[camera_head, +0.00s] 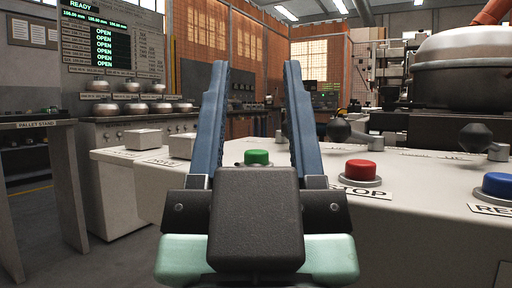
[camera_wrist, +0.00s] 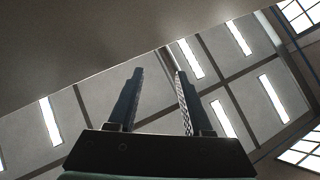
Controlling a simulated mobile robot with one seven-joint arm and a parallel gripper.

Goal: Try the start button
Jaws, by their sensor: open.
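The green button (camera_head: 257,157) sits on the white console (camera_head: 240,190) in the head view. My gripper (camera_head: 255,75) stands in front of it with its two blue fingers pointing up and spread apart. The button shows between the finger bases, just above the dark gripper body, which hides its lower part and any label. I cannot tell how far the gripper is from the button. In the wrist view my gripper (camera_wrist: 157,72) is open with nothing between its fingers, and the button is not visible there.
A red button (camera_head: 361,169) by a "STOP" label and a blue button (camera_head: 498,185) stand to the right. Dark knobs (camera_head: 340,131) and a large metal vessel (camera_head: 462,65) are behind. A pallet stand (camera_head: 62,170) is at left. The wrist view shows a grey surface (camera_wrist: 70,50) overhead.

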